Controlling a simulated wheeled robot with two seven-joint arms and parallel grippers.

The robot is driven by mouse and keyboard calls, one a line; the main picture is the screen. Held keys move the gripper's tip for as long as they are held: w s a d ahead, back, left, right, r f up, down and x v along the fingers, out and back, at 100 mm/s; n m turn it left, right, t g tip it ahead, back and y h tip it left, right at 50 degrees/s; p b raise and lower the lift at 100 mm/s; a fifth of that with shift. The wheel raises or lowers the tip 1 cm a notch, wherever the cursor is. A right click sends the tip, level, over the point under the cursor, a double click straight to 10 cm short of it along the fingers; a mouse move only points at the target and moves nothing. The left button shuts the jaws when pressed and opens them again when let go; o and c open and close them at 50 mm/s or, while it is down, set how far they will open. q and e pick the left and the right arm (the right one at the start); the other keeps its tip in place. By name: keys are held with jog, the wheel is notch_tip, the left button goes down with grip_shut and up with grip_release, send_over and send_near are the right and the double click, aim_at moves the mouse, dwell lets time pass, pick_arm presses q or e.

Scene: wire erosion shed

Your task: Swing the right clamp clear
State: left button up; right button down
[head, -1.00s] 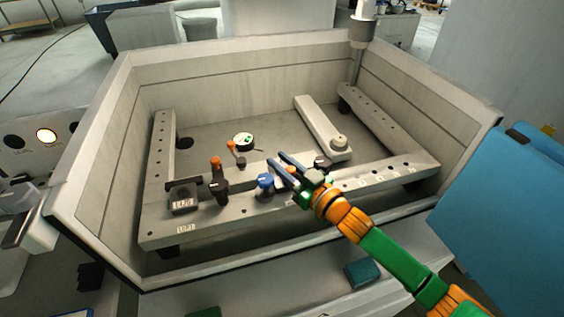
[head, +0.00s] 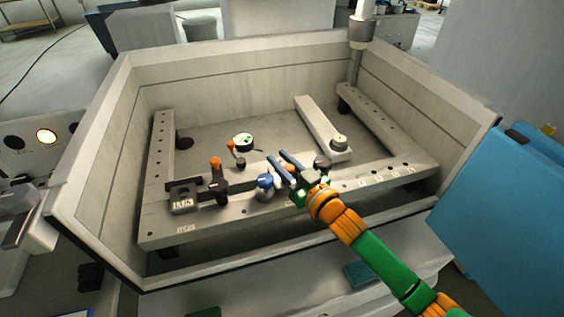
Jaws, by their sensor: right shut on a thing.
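My right gripper (head: 278,158) reaches in from the lower right over the front rail (head: 215,213) of the worktable frame. Its blue fingers point to the upper left, and it is shut on what I take to be the right clamp, mostly hidden behind the fingers and wrist. A dark round knob (head: 322,163) shows just right of the gripper, and a blue knob (head: 265,182) just left of it. Farther left, a black clamp with an orange-topped handle (head: 216,164) stands upright on the rail. My left gripper is not in view.
A pale tank wall (head: 95,160) surrounds the frame. A light bar with a round knob (head: 320,125) lies inside, behind the gripper. A round dial gauge (head: 243,140) stands left of it. A vertical nozzle (head: 361,30) hangs at the back right. A blue panel (head: 500,220) stands at right.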

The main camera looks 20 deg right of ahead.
aim_at(293, 172)
jog(key=m+h, duration=0.1)
jog(key=w+m+h, duration=0.1)
jog(key=shift+w+d+t+h, duration=0.25)
jog(key=shift+t+h, duration=0.15)
jog(key=shift+w+d+m+h+b, duration=0.3)
jog(key=shift+m+h+b, duration=0.1)
jog(key=shift+h, duration=0.3)
jog(key=shift+w+d+m+h+b, duration=0.2)
jog(key=shift+w+m+h+b, duration=0.15)
jog(key=shift+h, duration=0.35)
jog(key=c, duration=0.9)
grip_release()
jog(key=shift+c, duration=0.2)
jog(key=shift+s+b, duration=0.35)
jog(key=shift+s, duration=3.3)
